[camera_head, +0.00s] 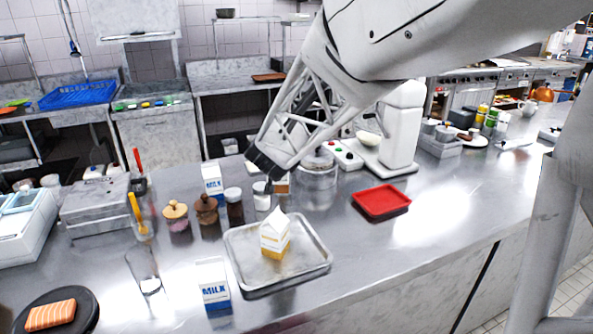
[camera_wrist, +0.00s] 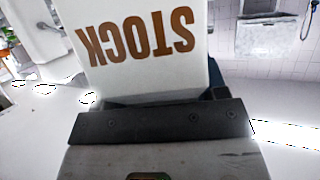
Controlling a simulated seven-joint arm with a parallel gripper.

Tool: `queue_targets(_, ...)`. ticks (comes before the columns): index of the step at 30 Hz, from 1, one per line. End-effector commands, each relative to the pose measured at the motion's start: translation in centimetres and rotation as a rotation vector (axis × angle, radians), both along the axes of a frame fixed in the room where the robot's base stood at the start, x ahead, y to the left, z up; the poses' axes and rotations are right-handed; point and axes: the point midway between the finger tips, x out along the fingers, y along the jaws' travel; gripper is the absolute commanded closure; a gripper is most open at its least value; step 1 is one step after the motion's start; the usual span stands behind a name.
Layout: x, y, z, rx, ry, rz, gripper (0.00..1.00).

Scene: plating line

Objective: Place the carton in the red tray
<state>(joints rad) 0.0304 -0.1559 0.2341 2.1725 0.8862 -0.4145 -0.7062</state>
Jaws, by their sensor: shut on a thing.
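My gripper (camera_head: 264,168) is above the counter, left of the red tray, and is shut on a white carton marked STOCK in brown letters. The held carton (camera_wrist: 143,38) shows upside down in the wrist view, against the dark jaw (camera_wrist: 157,122). In the head view my arm and gripper hide most of it; only an orange-brown lower part (camera_head: 283,187) shows beside the gripper. The red tray (camera_head: 381,201) lies flat and empty on the counter, right of my gripper. Another white and yellow carton (camera_head: 274,239) stands upright on a metal tray.
The metal tray (camera_head: 316,262) is in front of my gripper. Milk cartons (camera_head: 214,287) (camera_head: 212,181), several jars (camera_head: 177,215) and a glass (camera_head: 146,272) stand to the left. A white mixer (camera_head: 401,130) is behind the red tray. The counter right of the red tray is clear.

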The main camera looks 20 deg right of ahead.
Motion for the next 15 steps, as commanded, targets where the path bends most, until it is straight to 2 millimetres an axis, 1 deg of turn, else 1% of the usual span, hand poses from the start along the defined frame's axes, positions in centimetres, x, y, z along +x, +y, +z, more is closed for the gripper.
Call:
queue_targets(1, -0.3, -1.2, 0.1, 0.000, -0.001, -0.016, 0.97)
queue_targets(3, -0.7, -2.7, 0.1, 0.000, -0.001, -0.034, 0.97)
queue_targets(15, -3.4, -10.9, 0.1, 0.000, -0.001, -0.138, 0.97)
